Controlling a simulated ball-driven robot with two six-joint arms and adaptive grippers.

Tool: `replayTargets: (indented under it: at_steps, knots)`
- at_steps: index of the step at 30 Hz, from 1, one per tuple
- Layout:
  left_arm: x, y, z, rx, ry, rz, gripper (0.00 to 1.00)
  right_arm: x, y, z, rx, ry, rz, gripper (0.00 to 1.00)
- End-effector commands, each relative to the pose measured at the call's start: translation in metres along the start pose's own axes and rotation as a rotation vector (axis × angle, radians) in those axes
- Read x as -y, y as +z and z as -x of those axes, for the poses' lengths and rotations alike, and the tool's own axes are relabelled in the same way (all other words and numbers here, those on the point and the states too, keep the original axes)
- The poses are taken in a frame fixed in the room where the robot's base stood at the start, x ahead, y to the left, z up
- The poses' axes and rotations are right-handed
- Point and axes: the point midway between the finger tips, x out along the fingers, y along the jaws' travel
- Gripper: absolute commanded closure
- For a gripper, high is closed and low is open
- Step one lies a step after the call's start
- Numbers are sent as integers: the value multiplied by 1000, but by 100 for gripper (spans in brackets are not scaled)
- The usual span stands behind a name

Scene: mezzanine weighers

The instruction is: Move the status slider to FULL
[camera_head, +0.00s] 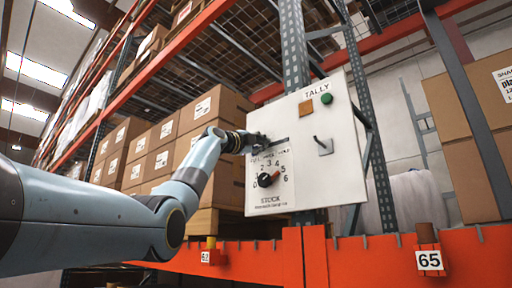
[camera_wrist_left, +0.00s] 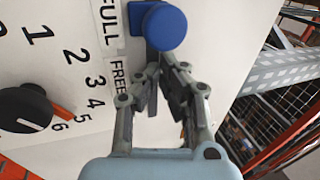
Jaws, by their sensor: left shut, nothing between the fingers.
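The white TALLY panel (camera_head: 330,165) carries a slider slot at its upper left, just above a dial. In the left wrist view the blue slider knob (camera_wrist_left: 165,27) is beside the FULL label (camera_wrist_left: 108,22); the FREE label (camera_wrist_left: 118,85) is further along the row. My left gripper (camera_head: 264,143) is at the slot in the head view and hides the knob there. In the left wrist view its fingers (camera_wrist_left: 160,66) are shut and empty, on the FREE side of the knob and close to it. I cannot tell whether they touch. My right gripper is not in view.
Below the slot is the black dial (camera_head: 264,180) with numbers around it. An orange rack beam (camera_head: 360,262) runs below; stacked cartons (camera_head: 215,105) stand behind.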

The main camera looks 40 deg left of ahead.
Motion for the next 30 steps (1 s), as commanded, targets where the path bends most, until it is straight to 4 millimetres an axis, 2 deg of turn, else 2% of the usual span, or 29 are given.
replayTargets:
  at_steps: [10, 30]
  knots:
    - [0, -8, 5, 0, -1, -1, 100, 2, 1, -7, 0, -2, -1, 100]
    - [17, -8, 62, 1, -2, -1, 100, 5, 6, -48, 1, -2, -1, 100]
